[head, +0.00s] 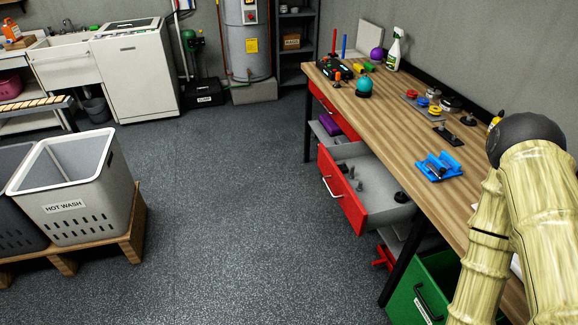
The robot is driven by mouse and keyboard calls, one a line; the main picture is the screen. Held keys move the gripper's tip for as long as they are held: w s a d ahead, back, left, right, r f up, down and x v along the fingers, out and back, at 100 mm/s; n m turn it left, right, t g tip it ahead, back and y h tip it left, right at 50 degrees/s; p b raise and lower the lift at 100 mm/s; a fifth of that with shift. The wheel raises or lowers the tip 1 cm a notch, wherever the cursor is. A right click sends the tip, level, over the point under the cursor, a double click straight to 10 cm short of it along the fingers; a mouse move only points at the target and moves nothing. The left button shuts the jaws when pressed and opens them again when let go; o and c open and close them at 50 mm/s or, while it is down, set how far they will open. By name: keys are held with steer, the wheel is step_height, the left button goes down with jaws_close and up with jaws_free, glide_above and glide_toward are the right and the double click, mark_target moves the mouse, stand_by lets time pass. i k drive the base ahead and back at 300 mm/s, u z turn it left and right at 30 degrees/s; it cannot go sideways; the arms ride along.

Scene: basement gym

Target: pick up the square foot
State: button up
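I cannot tell for sure which object is the square foot. A flat black angular piece with a small upright post (447,135) lies on the wooden workbench (395,130), near the middle of its length. Small grey parts (353,180) lie in the open red drawer (343,205) under the bench, with a round black piece (400,197) near the drawer's right end. These parts are too small to make out. My arm rises at the right edge, over the near end of the bench. My gripper is out of view.
A blue holder (438,167), a teal ball-shaped thing (364,87) and a spray bottle (394,50) stand on the bench. A green box (425,290) is below it. A white basket (75,190) sits on a pallet at left. The floor between is clear.

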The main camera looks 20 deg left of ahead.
mark_target(344, 169)
steer(key=u, duration=2.65)
steer(key=k, duration=1.5)
steer(key=z, duration=1.6)
steer(key=i, duration=1.05)
